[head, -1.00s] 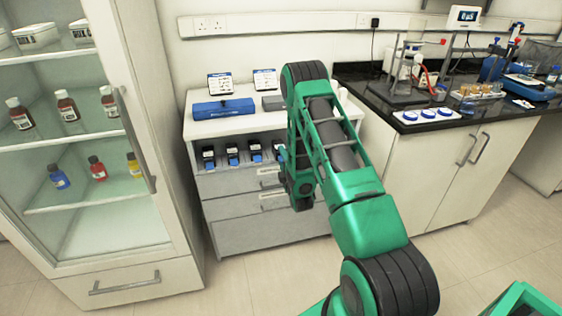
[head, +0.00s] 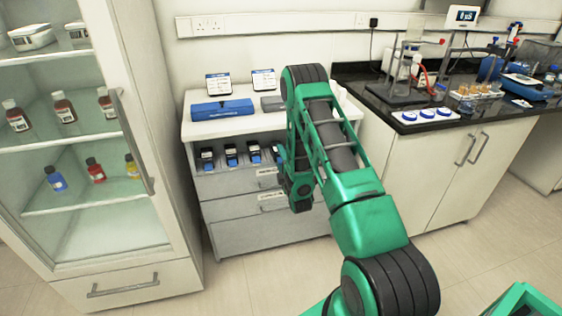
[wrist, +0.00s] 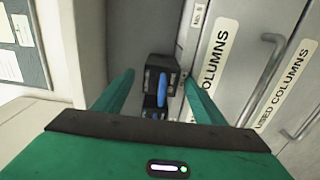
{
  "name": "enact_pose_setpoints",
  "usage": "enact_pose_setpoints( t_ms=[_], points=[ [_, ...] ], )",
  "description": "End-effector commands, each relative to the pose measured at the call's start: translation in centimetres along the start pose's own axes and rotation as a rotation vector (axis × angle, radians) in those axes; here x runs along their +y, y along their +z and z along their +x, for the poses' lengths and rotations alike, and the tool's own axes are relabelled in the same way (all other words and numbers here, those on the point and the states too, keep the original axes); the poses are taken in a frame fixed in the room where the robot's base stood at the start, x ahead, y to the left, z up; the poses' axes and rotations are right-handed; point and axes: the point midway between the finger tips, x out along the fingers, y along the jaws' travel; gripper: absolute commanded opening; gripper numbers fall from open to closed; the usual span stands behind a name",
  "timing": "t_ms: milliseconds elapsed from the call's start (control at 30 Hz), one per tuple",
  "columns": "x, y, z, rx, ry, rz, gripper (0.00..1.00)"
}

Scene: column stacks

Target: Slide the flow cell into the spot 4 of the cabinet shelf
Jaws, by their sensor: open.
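Several black units with blue fronts stand in a row on the open shelf of the white cabinet (head: 225,181). The left one (head: 208,158), the second (head: 231,154) and the third (head: 254,152) show clearly; one farther right is partly hidden by my arm. I cannot tell which is the flow cell or see spot numbers. In the wrist view, a black unit with a blue part (wrist: 161,84) lies ahead between the fingertips of my open gripper (wrist: 159,78). A second dark unit shows just below it. No grip on either is visible. My gripper's fingers are hidden in the head view.
Labelled drawers (wrist: 225,75) lie close to the right finger in the wrist view. A blue case (head: 222,109) and two display cards sit on the cabinet top. A glass-front fridge (head: 100,230) stands left, a black-topped lab bench (head: 415,118) right. Floor in front is clear.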

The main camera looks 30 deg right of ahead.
Motion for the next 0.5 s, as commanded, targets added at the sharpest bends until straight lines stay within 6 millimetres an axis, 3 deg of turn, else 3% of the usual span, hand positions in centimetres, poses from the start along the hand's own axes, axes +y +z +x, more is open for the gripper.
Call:
enact_pose_setpoints(
  t_ms=[267,500],
  points=[
    [-0.1,0.1,-1.7,-0.001,-0.004,0.000,0.64],
    [-0.2,0.0,-6.1,0.000,-0.006,0.001,0.64]
  ],
)
